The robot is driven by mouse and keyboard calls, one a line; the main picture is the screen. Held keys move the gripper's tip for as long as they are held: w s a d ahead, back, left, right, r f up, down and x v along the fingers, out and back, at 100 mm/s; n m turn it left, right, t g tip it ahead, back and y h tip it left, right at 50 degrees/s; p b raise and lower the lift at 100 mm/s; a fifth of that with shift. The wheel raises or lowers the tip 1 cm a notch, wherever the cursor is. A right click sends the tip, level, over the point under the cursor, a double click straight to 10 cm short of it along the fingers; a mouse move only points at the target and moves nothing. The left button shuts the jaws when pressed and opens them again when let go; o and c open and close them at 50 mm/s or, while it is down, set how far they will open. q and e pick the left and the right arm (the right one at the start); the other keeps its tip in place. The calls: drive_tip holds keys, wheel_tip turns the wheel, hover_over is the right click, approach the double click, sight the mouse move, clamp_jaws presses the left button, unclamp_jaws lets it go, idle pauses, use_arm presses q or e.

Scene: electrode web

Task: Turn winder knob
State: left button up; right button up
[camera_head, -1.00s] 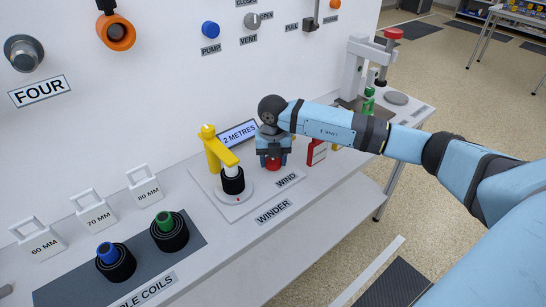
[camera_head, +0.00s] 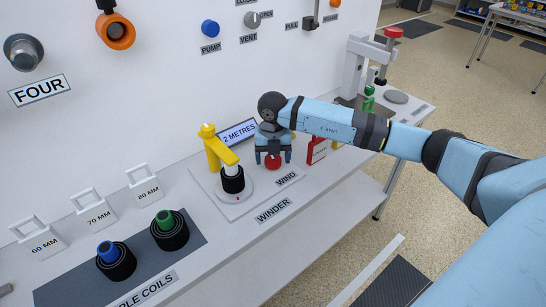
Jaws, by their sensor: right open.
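The winder knob (camera_head: 273,162) is red and sits on the white winder base (camera_head: 236,210), by the label "WIND". My right gripper (camera_head: 273,158) is open and points down over the knob, with one finger on each side of it. I cannot tell whether the fingers touch it. A black coil (camera_head: 232,180) sits on the winder's round white turntable (camera_head: 238,194), under a yellow arm (camera_head: 217,150). A display (camera_head: 239,132) behind reads "2 METRES". My left gripper is not in view.
Sample coils with a blue core (camera_head: 107,250) and a green core (camera_head: 165,220) stand on a grey mat (camera_head: 70,287) at the left. White gauge tags (camera_head: 95,211) stand behind them. A red-and-white block (camera_head: 317,150) is close to the right of my gripper. A press (camera_head: 360,65) stands farther right.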

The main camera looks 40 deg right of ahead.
sight(273, 158)
use_arm(q)
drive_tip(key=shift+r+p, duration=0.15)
drive_tip(key=shift+p, duration=0.35)
use_arm(e)
wheel_tip(273, 158, up, 13)
drive_tip(key=shift+r, duration=0.15)
idle(2.4)
